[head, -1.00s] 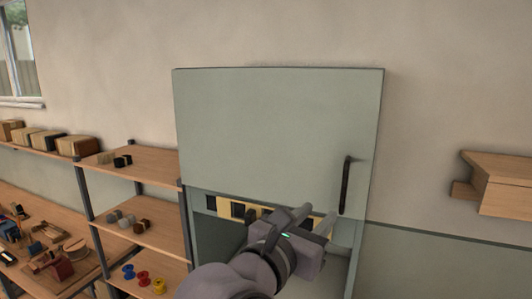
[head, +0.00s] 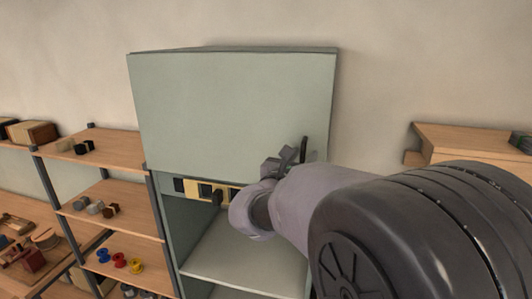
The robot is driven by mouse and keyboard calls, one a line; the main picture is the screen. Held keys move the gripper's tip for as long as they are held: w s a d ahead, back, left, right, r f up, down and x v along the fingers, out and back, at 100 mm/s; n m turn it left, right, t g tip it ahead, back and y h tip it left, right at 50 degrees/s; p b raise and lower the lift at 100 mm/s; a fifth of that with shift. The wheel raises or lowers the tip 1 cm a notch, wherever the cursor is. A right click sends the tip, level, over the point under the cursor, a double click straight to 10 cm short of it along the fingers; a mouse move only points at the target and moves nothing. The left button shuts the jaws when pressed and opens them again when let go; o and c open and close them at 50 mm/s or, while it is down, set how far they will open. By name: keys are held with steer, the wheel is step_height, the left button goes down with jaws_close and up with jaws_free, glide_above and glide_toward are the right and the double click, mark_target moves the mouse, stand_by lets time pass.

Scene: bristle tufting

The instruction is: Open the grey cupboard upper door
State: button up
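The grey cupboard (head: 170,235) stands against the wall. Its upper door (head: 230,110) is a flat grey-green panel and looks shut. A dark vertical handle (head: 304,150) sits near the door's lower right edge. My gripper (head: 288,158) is at the handle, just left of it in the picture. One finger seems to overlap the handle's lower part, but I cannot tell whether it touches. My wrist and arm hide part of the gripper and the handle's lower end, so the finger gap is unclear.
Below the door the cupboard is open, with a yellow strip holding dark pieces (head: 205,190) and a bare inner shelf (head: 245,250). A wooden shelf rack (head: 110,145) with small items stands left. A wooden shelf (head: 470,140) is on the right wall. My arm fills the lower right.

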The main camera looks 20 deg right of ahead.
jaws_close()
stand_by(1.4)
